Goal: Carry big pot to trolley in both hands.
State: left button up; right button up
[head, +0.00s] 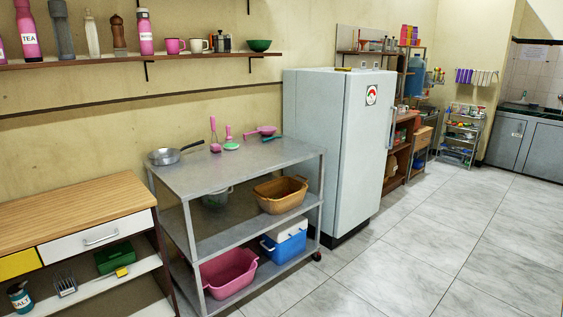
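The grey metal trolley (245,170) stands against the wall, with three levels and a dark wheel at its front right foot. A small grey saucepan (178,153) with a dark handle sits on the left of its top. A greyish round pot or bowl (216,199) is on its middle shelf, partly in shadow. I cannot tell any big pot for certain in this view. Neither of my grippers shows.
Pink and green utensils (231,142) lie along the trolley top's back; its front is clear. Below are a brown basin (280,193), pink tub (228,272) and blue cooler (286,242). A wooden-topped cabinet (75,212) and fridge (340,140) flank it. Floor (430,255) is open right.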

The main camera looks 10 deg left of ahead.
aim_at(245, 162)
jog(key=z, duration=0.15)
jog(key=i, duration=0.95)
jog(key=z, duration=3.5)
